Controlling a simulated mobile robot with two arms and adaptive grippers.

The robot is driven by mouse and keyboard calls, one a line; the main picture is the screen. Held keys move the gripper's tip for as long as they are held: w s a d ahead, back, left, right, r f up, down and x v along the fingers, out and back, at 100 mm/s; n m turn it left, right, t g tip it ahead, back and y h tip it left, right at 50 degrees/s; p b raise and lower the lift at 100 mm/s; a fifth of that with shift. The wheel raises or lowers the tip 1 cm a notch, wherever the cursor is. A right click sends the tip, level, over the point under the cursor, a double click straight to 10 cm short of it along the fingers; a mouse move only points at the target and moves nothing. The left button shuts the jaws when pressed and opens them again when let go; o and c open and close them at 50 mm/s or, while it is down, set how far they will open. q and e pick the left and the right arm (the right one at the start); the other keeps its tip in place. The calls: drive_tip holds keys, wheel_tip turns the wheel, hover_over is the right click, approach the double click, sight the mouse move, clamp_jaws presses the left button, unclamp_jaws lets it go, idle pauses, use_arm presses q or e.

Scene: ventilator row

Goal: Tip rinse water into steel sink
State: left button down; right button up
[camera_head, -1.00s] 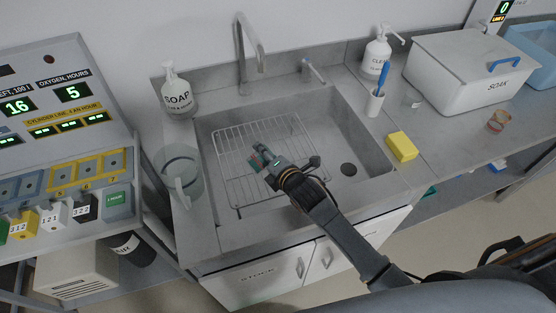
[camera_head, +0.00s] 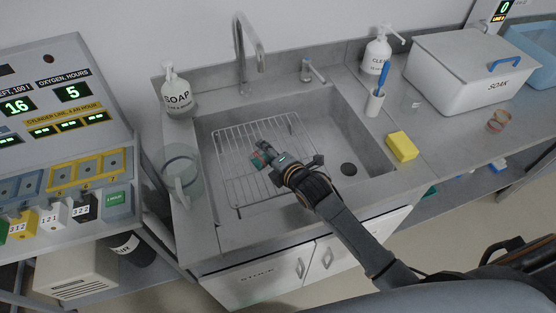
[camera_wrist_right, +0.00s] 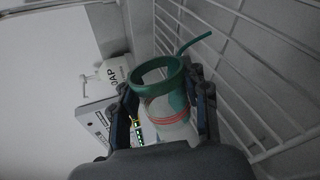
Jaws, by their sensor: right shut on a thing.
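My right gripper (camera_head: 266,157) is over the wire rack in the steel sink (camera_head: 350,115), shut on a clear cup with a green rim and red bands. In the right wrist view the cup (camera_wrist_right: 165,100) sits between the two fingers of the gripper (camera_wrist_right: 168,108), its mouth facing away from the wrist. A thin green spout or straw sticks out beside its rim. Only a little green of it shows in the head view. I cannot see whether water is in it. My left gripper is not in view.
The wire rack (camera_head: 230,172) lies in the sink, left of the drain (camera_head: 348,169). A clear jug (camera_head: 181,172) and soap bottle (camera_head: 177,97) stand left. A yellow sponge (camera_head: 402,147), brush cup (camera_head: 374,102) and soak box (camera_head: 450,85) are right. The tap (camera_head: 245,50) rises behind.

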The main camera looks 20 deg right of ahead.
drive_tip(key=shift+w+d+r, duration=0.1)
drive_tip(key=shift+d, duration=0.1)
drive_tip(key=shift+d+f+m+y, duration=0.2)
drive_tip(key=shift+f+m+y, duration=0.3)
drive_tip(key=shift+f+m, duration=0.2)
idle(1.2)
drive_tip(key=shift+w+r+m+g, duration=0.1)
drive_tip(key=shift+r+m+g, duration=0.05)
drive_tip(key=shift+m+g, duration=0.15)
idle(0.5)
drive_tip(key=shift+a+f+b, duration=0.25)
drive_tip(key=shift+b, duration=0.05)
drive_tip(key=shift+a+r+n+h+p, duration=0.1)
drive_tip(key=shift+r+n+h+p, duration=0.25)
drive_tip(key=shift+r+n, duration=0.55)
drive_tip(key=shift+s+a+f+n, duration=0.2)
drive_tip(key=shift+s+a+n, duration=0.05)
drive_tip(key=shift+n, duration=0.05)
drive_tip(key=shift+a+h, duration=0.1)
drive_tip(key=shift+h, duration=0.25)
